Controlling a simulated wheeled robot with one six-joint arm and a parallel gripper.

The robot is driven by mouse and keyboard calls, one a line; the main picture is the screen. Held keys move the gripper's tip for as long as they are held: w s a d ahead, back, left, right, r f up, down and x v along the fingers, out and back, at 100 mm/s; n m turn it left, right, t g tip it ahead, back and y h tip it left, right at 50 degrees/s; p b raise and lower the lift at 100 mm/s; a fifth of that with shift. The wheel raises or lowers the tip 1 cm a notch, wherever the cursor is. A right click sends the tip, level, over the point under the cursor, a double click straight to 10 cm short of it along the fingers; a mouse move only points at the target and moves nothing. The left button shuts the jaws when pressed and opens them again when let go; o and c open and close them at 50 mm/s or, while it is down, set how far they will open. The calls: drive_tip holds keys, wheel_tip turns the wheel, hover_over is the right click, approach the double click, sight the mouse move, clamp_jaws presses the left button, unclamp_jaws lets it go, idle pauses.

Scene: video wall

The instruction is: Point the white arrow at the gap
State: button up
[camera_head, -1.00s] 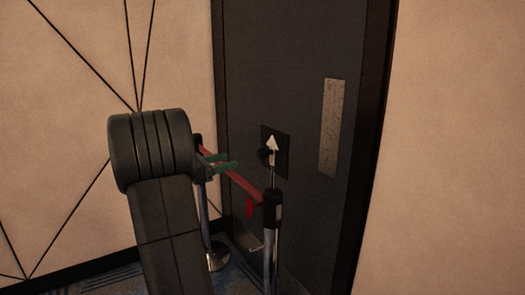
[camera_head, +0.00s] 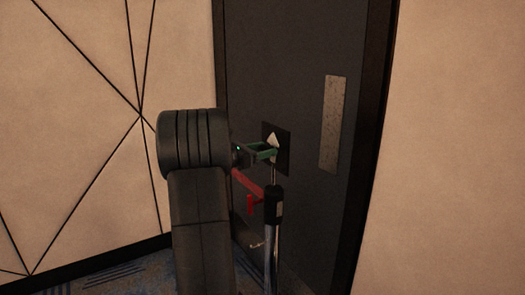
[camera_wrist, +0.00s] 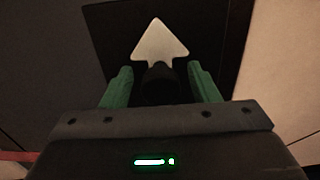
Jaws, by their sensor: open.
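The white arrow (camera_head: 273,140) is on a dark square plate (camera_head: 284,162) on the dark door. In the wrist view the arrow (camera_wrist: 159,42) points to the top of the picture, and a black round knob (camera_wrist: 160,77) sits at its base. My gripper (camera_head: 270,152) has green fingers and is at the plate in the head view. In the wrist view my gripper (camera_wrist: 160,82) is open, with one finger on each side of the knob; I cannot tell whether either finger touches it. I cannot make out a gap on the plate.
A barrier post (camera_head: 273,210) with a red belt (camera_head: 246,184) stands in front of the door, just below my gripper. A pale metal plate (camera_head: 331,124) is on the door to the right. A beige wall (camera_head: 450,150) lies right of the door.

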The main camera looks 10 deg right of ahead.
drive_tip(key=c, duration=0.9)
drive_tip(key=shift+c, duration=0.2)
drive_tip(key=shift+b, duration=0.35)
